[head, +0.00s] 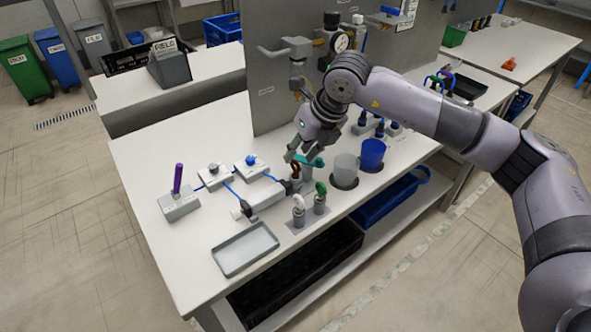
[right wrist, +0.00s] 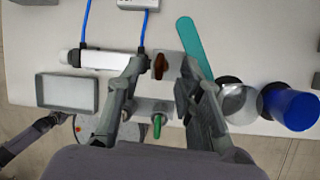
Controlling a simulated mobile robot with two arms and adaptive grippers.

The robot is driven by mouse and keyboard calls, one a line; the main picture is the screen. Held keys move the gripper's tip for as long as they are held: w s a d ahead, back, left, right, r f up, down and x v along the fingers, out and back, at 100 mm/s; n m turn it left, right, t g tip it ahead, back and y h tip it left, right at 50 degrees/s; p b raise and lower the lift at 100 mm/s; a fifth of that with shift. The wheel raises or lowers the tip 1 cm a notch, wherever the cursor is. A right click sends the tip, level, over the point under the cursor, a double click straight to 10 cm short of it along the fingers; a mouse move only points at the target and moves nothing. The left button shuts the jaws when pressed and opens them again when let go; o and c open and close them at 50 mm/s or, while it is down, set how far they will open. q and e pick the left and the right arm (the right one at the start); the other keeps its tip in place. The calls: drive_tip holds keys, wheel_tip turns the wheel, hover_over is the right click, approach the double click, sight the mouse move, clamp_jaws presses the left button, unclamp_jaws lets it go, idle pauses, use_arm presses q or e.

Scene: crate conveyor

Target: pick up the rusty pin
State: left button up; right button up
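The rusty pin (head: 296,171) is a brown-red pin with a looped top, standing in a grey block near the front of the workbench. It shows in the right wrist view (right wrist: 159,66) between the fingertips. My right gripper (head: 304,157) points down just above it; in its wrist view the fingers (right wrist: 161,75) are apart, one on each side of the pin. I see no clear gap closed on it. A dark grey part at the lower left of the wrist view looks like my left gripper (right wrist: 45,124); its finger state is unclear.
A green pin (head: 320,193) and a white pin (head: 298,208) stand close by. A teal strip (right wrist: 194,47) lies beside the right finger. A clear cup (head: 345,168) and a blue cup (head: 372,153) stand to the right. A grey tray (head: 245,249) lies front left.

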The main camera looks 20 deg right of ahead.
sight(296, 162)
drive_tip(key=p+x, duration=0.1)
drive_tip(key=x, duration=0.2)
drive_tip(key=shift+f, duration=0.4)
drive_tip(key=shift+w+f, duration=0.1)
drive_tip(key=shift+f, duration=0.2)
use_arm(q)
drive_tip(key=shift+s+a+r, duration=0.1)
drive_tip(key=shift+s+r, duration=0.45)
drive_tip(key=shift+s, duration=0.35)
use_arm(e)
drive_tip(key=shift+c, duration=0.3)
use_arm(q)
drive_tip(key=shift+w+d, duration=0.15)
drive_tip(key=shift+d, duration=0.05)
use_arm(e)
clamp_jaws()
